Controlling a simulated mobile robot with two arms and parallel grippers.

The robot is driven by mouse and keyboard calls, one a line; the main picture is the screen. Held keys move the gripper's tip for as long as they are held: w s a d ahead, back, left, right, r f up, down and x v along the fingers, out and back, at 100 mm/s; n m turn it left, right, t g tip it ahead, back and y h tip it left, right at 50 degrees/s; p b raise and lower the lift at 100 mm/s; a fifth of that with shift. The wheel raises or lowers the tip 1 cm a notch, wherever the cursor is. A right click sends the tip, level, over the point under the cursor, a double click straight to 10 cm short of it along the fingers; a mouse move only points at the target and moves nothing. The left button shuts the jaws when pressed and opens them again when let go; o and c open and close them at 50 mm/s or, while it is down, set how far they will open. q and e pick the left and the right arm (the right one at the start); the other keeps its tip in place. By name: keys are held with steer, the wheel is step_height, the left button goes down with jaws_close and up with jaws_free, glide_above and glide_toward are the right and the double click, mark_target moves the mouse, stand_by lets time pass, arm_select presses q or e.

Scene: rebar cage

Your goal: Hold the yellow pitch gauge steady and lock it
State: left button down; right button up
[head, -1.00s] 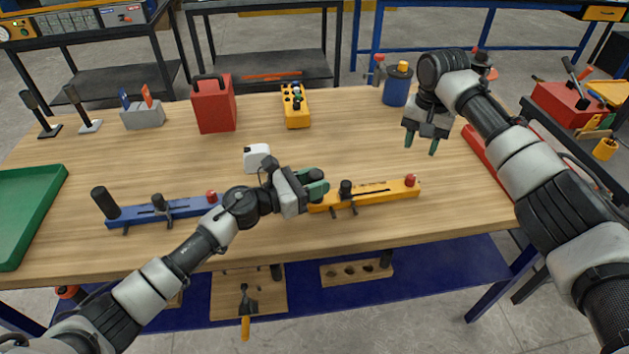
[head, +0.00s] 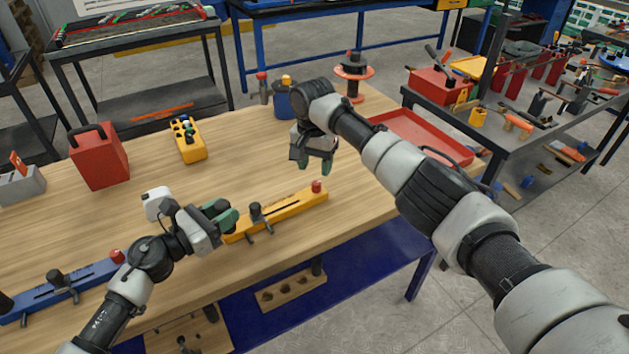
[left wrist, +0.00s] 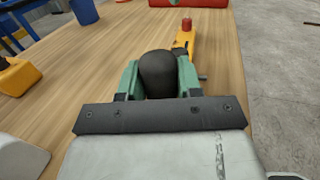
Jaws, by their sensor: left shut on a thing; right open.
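The yellow pitch gauge (head: 288,210) lies along the front of the wooden table. It has a red knob (head: 316,186) at its right end and a black clamp knob (head: 256,211) on its slotted bar. My left gripper (head: 226,214) is shut on a black upright handle at the gauge's left end. In the left wrist view this rounded black handle (left wrist: 158,75) sits between the green fingers, with the yellow bar running on behind it. My right gripper (head: 316,166) is open and empty, pointing down above the table behind the red knob.
A blue gauge (head: 65,288) lies at the front left. A red canister (head: 98,158), a yellow caddy (head: 187,143) and a blue container (head: 286,100) stand towards the back. A red tray (head: 425,135) lies on the right. The table behind the gauge is clear.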

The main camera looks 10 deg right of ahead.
mark_target(316, 183)
steer(key=shift+d+f, duration=0.1)
steer(key=shift+f, duration=2.65)
jaws_close()
